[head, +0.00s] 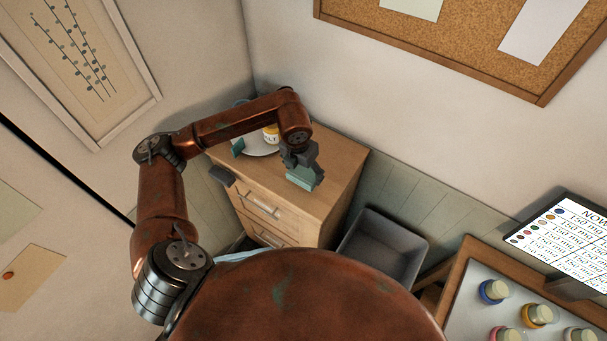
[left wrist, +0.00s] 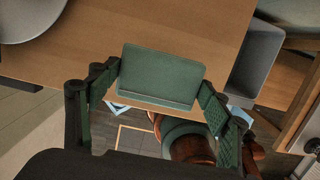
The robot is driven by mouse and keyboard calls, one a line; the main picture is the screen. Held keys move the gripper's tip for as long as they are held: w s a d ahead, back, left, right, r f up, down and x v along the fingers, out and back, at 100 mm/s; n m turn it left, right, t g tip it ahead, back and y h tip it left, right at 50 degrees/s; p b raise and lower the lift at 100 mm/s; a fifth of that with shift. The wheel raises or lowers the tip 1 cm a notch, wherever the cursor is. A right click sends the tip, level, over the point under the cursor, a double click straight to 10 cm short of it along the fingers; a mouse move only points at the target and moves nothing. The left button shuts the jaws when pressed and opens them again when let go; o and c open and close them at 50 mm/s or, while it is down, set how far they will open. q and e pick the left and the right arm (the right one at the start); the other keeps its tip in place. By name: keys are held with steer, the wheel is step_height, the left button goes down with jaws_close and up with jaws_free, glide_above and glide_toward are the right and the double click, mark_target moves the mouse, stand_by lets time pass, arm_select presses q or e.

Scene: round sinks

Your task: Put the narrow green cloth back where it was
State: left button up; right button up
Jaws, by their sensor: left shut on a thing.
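The narrow green cloth (head: 304,179) looks like a small folded block. My left gripper (head: 299,160) is shut on it and holds it over the right part of the wooden cabinet top (head: 338,160). In the left wrist view the cloth (left wrist: 162,74) sits between the two fingers of the left gripper (left wrist: 160,88), with wood behind it. I cannot tell whether it touches the cabinet top. My right gripper is not in view.
A pale round plate (head: 262,149) with a yellow-labelled jar (head: 271,134) stands on the cabinet, partly behind my arm. A small teal item (head: 238,146) is at its left. A grey bin (head: 385,243) stands right of the cabinet. A table with several jars (head: 493,291) is farther right.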

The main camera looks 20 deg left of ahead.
mark_target(303, 172)
arm_select(q)
steer(key=f, duration=0.1)
steer(key=w+f+p, duration=0.1)
steer(key=f, duration=0.1)
steer(key=shift+w+f, duration=0.1)
steer(key=shift+f, duration=0.1)
steer(key=shift+f+p, duration=0.25)
steer(key=shift+p, duration=0.1)
steer(key=shift+f+b, duration=0.3)
steer(key=o, duration=1)
steer(key=shift+r, duration=0.15)
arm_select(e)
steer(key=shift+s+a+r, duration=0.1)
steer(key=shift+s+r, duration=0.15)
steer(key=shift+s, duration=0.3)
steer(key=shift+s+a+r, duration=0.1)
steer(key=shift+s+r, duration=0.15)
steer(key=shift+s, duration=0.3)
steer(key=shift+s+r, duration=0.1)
